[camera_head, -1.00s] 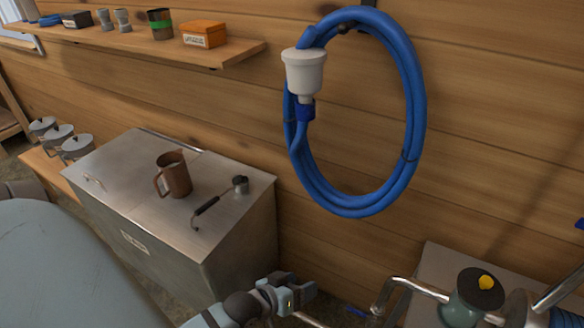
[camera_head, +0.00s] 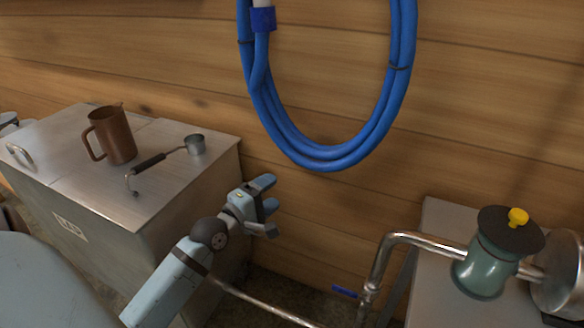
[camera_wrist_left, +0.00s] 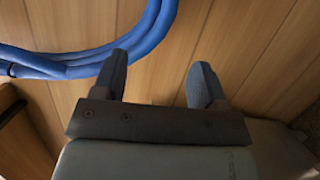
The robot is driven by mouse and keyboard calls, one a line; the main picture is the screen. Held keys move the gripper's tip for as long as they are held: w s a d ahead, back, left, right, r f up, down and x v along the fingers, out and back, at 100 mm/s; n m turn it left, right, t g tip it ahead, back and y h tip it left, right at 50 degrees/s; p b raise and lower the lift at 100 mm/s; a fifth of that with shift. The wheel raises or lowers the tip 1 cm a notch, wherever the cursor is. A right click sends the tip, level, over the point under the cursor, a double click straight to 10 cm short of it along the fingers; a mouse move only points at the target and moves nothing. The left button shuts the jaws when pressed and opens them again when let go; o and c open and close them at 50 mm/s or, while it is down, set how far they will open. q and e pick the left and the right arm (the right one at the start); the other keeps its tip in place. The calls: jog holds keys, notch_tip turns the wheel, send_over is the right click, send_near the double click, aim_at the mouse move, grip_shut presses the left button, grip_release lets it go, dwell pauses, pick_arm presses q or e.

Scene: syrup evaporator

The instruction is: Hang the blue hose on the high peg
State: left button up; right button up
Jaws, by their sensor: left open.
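The blue hose (camera_head: 318,157) hangs in a coil against the wooden wall in the head view. Its top, and whatever bears it, are cut off by the upper edge. A blue band (camera_head: 263,20) and the end of a white fitting show on its left side. My left gripper (camera_head: 272,206) is open and empty, below and left of the coil's bottom. In the left wrist view the hose (camera_wrist_left: 95,62) crosses the upper left, beyond the fingertips of my left gripper (camera_wrist_left: 160,75), with nothing between the fingers. No peg is in view. My right gripper is not in view.
A steel cabinet (camera_head: 75,150) stands at left with a brown jug (camera_head: 114,138) and a ladle (camera_head: 160,162) on it. At right a green pump (camera_head: 484,266) with a yellow knob and a bent metal pipe (camera_head: 420,240) stand on a grey unit. The wall around the hose is clear.

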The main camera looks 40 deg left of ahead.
pick_arm(q)
jog(key=b, duration=0.1)
send_near(309, 165)
jog(key=w+b, duration=0.2)
jog(key=w, duration=0.3)
jog(key=shift+w+d+f, duration=0.1)
jog(key=shift+w+f, duration=0.05)
jog(key=shift+w, duration=0.1)
jog(key=w, duration=0.2)
jog(key=w+p, duration=0.1)
jog(key=w, duration=0.1)
jog(key=w+p, duration=0.1)
jog(key=w, duration=0.1)
jog(key=shift+w+d+r, duration=0.25)
jog(key=shift+w, duration=0.8)
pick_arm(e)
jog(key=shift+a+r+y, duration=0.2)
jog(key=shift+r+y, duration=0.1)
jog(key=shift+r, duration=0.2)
